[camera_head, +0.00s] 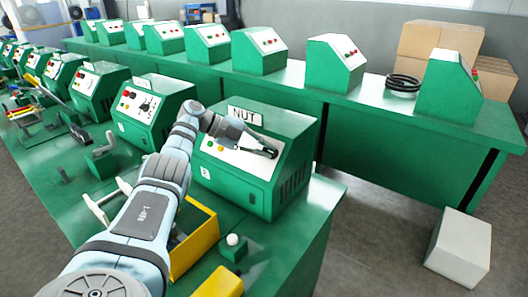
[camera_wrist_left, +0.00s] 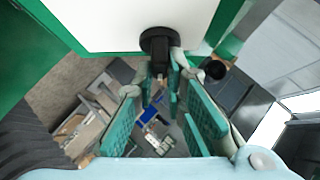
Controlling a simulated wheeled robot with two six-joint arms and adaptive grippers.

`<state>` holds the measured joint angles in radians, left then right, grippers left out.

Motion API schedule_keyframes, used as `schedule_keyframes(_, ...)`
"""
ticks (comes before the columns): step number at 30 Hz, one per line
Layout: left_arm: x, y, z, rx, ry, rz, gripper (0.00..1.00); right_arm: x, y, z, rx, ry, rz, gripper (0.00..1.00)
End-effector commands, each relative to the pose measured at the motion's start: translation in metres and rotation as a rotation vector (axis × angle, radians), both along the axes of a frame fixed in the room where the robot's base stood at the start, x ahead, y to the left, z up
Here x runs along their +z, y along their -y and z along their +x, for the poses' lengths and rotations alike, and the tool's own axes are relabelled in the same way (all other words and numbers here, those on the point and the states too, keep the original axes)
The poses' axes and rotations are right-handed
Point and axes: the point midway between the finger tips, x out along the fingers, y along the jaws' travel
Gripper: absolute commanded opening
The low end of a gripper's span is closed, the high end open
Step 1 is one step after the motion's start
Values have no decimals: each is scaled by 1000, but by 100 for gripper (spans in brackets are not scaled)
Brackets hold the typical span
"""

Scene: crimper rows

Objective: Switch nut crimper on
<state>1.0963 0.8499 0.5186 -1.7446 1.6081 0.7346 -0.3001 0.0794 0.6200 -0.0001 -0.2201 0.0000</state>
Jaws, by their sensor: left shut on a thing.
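The nut crimper (camera_head: 238,180) is a green box with a white sloped panel and a "NUT" sign (camera_head: 245,115) on top. My left gripper (camera_head: 266,151) is at the right part of this panel. In the left wrist view a black switch (camera_wrist_left: 158,42) stands out from the white panel (camera_wrist_left: 108,25), and my left gripper (camera_wrist_left: 160,88) is shut on it with its teal-padded fingers. The arm and fingers hide part of the panel, and the switch's position is hard to tell.
Similar green machines (camera_head: 150,108) stand in a row to the left on the same green bench. A yellow bin (camera_head: 200,240) and a white-knobbed green block (camera_head: 233,248) are near the front. A back bench (camera_head: 390,115) carries more machines. A pale box (camera_head: 460,248) lies on the floor.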

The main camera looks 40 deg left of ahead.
Motion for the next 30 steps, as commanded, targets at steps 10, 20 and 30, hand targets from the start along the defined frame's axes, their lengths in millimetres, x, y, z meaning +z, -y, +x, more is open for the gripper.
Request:
schedule_keyframes(10,-1,1,-1,-9,-2,3,0,0,0,0,0,0,0,0)
schedule_keyframes(20,0,1,0,-8,-2,2,32,0,0,0,0,0,0,0)
schedule_keyframes(30,16,-18,-18,-4,0,3,32,0,1,0,0,0,-2,0)
